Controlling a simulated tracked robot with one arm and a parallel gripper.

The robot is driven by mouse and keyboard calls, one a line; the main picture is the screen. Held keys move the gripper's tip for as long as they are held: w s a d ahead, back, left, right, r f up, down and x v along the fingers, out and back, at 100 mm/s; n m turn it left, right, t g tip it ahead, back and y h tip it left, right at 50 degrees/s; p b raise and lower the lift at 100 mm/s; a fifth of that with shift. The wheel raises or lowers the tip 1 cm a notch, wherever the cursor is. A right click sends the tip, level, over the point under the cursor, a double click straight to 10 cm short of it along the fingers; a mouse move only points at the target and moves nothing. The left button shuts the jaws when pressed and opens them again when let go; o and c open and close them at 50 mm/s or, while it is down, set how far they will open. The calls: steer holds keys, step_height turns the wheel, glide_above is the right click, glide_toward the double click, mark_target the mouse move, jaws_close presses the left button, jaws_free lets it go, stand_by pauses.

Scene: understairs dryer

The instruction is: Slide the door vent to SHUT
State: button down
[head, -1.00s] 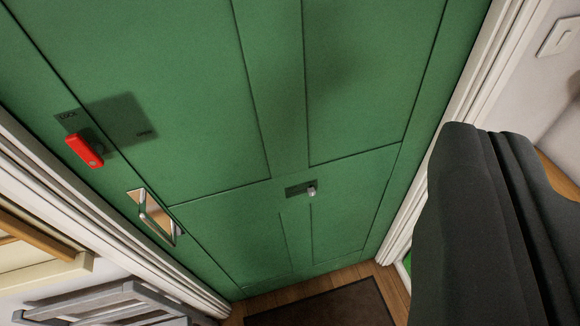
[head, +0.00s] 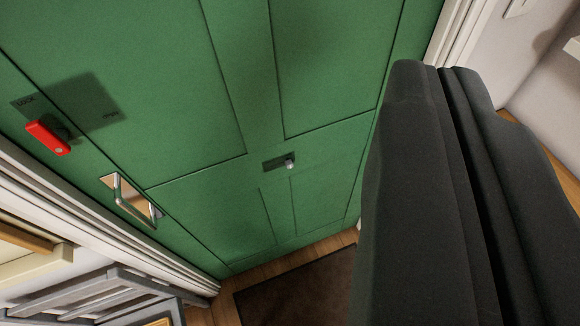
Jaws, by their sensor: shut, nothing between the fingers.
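The door vent is a small dark plate (head: 273,162) with a pale round knob (head: 290,160) at its right end, low on the green door (head: 225,60). Any lettering on the plate is too small to read. My gripper (head: 438,72) is the large dark grey shape at the right of the head view. Its two fingers are shut together with nothing between them. In the picture it is to the right of the knob, apart from it, and nearer to the camera.
A red lock handle (head: 48,138) is on a dark plate at the door's left. Below it is a metal pull handle (head: 134,200). A grey slatted rack (head: 105,295) stands at lower left. A brown mat (head: 300,292) lies on the wooden floor before the door.

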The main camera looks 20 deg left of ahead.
steer(key=c, duration=1.6)
jaws_free()
steer(key=shift+w+f, duration=0.15)
steer(key=shift+o, duration=1.4)
steer(key=w+d+f+h+b, duration=0.1)
steer(key=w+d+f+b, duration=0.2)
steer(key=w+f, duration=0.7)
steer(key=shift+w+d+f+n, duration=0.3)
steer(key=shift+w+d, duration=0.25)
steer(key=shift+d, duration=0.1)
steer(key=w+d+f+n+b, duration=0.1)
steer(key=w+f+b, duration=0.1)
steer(key=w+f, duration=0.5)
steer(key=n+y+b, duration=0.6)
steer(key=y+b, duration=0.3)
steer(key=y, duration=0.3)
glide_toward(290, 165)
steer(key=shift+g, duration=0.4)
steer(key=b+x, duration=0.1)
steer(key=x, duration=0.7)
steer(key=shift+w+r+b, duration=0.15)
steer(key=shift+w+b, duration=0.1)
steer(key=shift+b, duration=0.15)
